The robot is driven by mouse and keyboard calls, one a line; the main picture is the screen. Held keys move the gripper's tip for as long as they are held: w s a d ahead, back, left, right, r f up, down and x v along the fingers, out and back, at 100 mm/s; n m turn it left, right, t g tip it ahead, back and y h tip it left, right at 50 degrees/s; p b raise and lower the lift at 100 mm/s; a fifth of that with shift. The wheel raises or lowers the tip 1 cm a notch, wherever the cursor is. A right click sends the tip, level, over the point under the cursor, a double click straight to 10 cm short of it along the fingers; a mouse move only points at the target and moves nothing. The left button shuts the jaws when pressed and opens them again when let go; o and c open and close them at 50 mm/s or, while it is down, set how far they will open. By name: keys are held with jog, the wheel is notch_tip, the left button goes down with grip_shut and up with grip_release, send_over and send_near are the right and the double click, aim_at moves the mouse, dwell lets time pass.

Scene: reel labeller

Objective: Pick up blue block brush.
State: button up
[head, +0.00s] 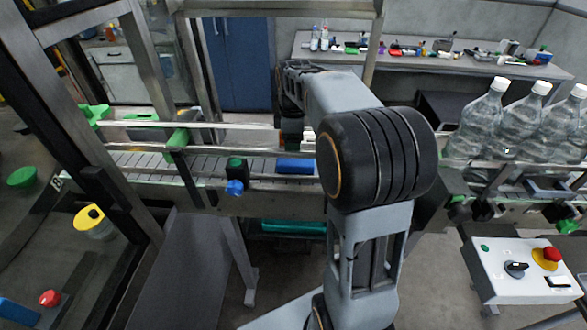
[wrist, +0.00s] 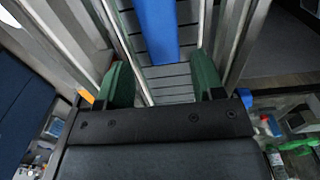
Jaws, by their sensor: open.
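The blue block brush (head: 295,166) lies on the grey slatted conveyor (head: 142,160), close to its near rail. My gripper (head: 291,140) is just behind and above the brush in the head view. In the wrist view, my gripper (wrist: 163,80) is open, with one green finger on each side and bare slats between them. The brush lies ahead of the fingertips, in line with the gap and apart from both fingers. Its far end is cut off.
Metal rails (head: 222,127) run along the conveyor. Green clamps (head: 178,139) and a blue knob (head: 234,187) sit to the left. Large clear bottles (head: 486,120) stand at the right. A control box (head: 520,268) is at the lower right. A cluttered bench (head: 420,62) stands behind.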

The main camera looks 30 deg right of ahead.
aim_at(295, 161)
jog(key=f+b, duration=0.1)
jog(key=f, duration=0.2)
jog(key=shift+d+f, duration=0.1)
jog(key=shift+d, duration=0.1)
notch_tip(295, 161, down, 6)
jog(key=b, duration=0.6)
jog(key=shift+s, duration=0.15)
jog(key=shift+c, duration=0.2)
jog(key=c, duration=0.7)
